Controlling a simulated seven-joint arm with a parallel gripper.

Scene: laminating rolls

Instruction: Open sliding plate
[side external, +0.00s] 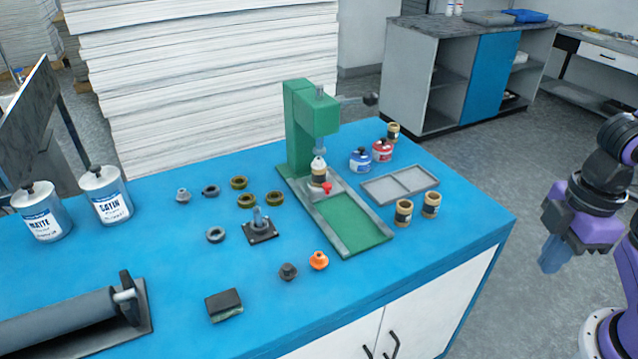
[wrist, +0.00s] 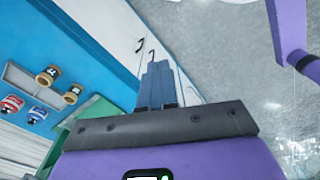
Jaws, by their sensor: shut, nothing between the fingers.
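The green press (side external: 302,125) stands on the blue table, with a grey-framed base that reaches toward the front. A flat green plate (side external: 350,222) lies in the front part of this base. A small red knob (side external: 327,187) sits at its back end, beside a bottle with a pale top (side external: 318,168) under the press head. I cannot tell which part slides. My gripper (side external: 547,268) hangs off the right side of the table, well apart from the press, with its blue fingers together and empty. The fingers also show in the wrist view (wrist: 157,75), in front of the white cabinet doors.

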